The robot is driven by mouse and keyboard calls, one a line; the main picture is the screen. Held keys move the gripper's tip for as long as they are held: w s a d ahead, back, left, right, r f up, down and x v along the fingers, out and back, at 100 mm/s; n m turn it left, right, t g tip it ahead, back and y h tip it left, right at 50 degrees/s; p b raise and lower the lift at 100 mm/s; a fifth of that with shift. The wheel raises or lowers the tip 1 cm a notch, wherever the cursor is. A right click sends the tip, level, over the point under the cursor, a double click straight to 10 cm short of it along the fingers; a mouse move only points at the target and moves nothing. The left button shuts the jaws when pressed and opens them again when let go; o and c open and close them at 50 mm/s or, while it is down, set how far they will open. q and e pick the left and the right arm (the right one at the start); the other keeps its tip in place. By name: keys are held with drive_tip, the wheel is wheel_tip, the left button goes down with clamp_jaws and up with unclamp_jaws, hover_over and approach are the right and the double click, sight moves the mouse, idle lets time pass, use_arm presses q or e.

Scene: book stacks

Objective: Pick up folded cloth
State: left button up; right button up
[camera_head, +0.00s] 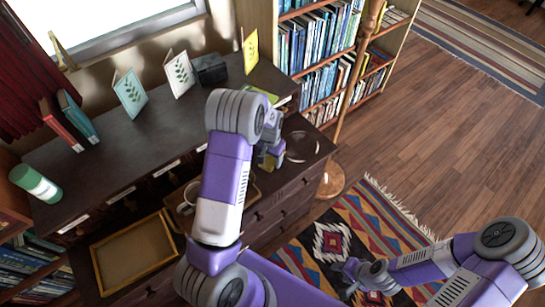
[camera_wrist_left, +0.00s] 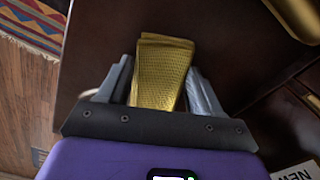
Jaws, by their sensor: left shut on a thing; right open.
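The folded cloth is yellow with a woven texture; in the left wrist view the cloth (camera_wrist_left: 162,72) stands between the two fingers of my left gripper (camera_wrist_left: 160,88), which is shut on it. In the head view my left gripper (camera_head: 270,150) is over the right part of the dark cabinet, and a small part of the yellow cloth (camera_head: 268,163) shows below it. My left arm hides much of the cabinet front. My right gripper (camera_head: 347,272) is open and empty, low over the patterned rug.
The dark cabinet (camera_head: 190,130) carries cards, books, a black box (camera_head: 209,69) and a green cylinder (camera_head: 36,183). A wooden tray (camera_head: 172,236) sits at the lower left, with a white mug (camera_head: 189,197) near my arm. A clear round dish (camera_head: 302,146) is right of my left gripper.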

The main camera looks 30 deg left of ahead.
sight(270, 158)
use_arm(q)
drive_tip(key=shift+c, duration=1.1)
wheel_tip(270, 158, up, 10)
drive_tip(key=p, duration=0.2)
